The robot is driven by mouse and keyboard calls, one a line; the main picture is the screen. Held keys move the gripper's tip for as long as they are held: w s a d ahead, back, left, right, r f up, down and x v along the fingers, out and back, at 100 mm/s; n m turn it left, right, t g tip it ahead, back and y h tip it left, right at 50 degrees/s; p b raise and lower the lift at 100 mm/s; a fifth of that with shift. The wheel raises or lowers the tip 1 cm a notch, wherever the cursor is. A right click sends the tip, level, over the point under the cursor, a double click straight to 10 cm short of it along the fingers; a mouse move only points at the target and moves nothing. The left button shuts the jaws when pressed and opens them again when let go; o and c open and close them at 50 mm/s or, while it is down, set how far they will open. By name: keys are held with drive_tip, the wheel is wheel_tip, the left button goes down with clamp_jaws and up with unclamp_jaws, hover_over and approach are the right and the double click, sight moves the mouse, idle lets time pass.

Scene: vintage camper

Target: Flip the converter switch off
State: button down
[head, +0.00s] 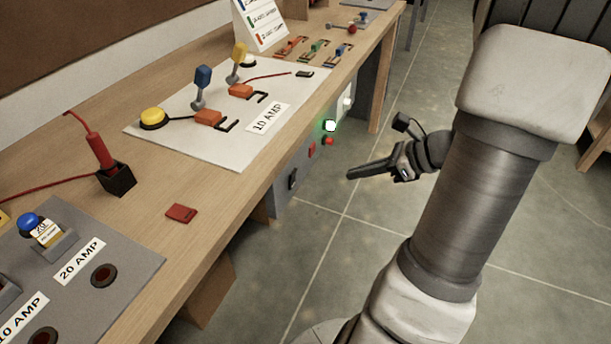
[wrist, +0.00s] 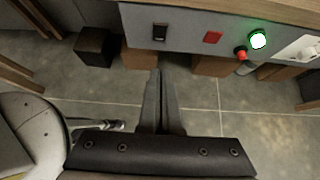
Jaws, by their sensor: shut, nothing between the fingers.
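A grey panel (head: 279,201) is set into the front of the bench, below the worktop. It carries a black rocker switch (head: 292,180), which also shows in the wrist view (wrist: 160,32), and a red rectangular piece (head: 311,149), also in the wrist view (wrist: 212,37). I can read no label that tells which is the converter switch. A green light (head: 330,126) glows near a red knob (wrist: 240,53). My gripper (head: 351,176) is shut and empty, in front of the panel and apart from it. In the wrist view its fingertips (wrist: 157,72) point toward the black rocker.
The wooden worktop (head: 150,208) overhangs the panel. On it are a white board (head: 200,150) with a yellow button and levers, a red plug in a black block (head: 117,179), and a grey fuse plate (head: 130,280). Tiled floor is clear in front of the bench.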

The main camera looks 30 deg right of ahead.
drive_tip(key=b, duration=0.4)
approach(295, 176)
drive_tip(key=x, duration=0.4)
drive_tip(key=f+x, duration=0.1)
drive_tip(key=shift+f, duration=0.2)
drive_tip(key=shift+w+a+r, duration=0.1)
drive_tip(key=shift+w+a, duration=0.1)
drive_tip(key=shift+w, duration=0.1)
drive_tip(key=shift+w+a+r+p, duration=0.2)
drive_tip(key=shift+r+p, duration=0.15)
drive_tip(key=shift+p, duration=0.25)
drive_tip(key=shift+w+g+p, duration=0.1)
drive_tip(key=shift+g+p, duration=0.2)
drive_tip(key=shift+f, duration=0.25)
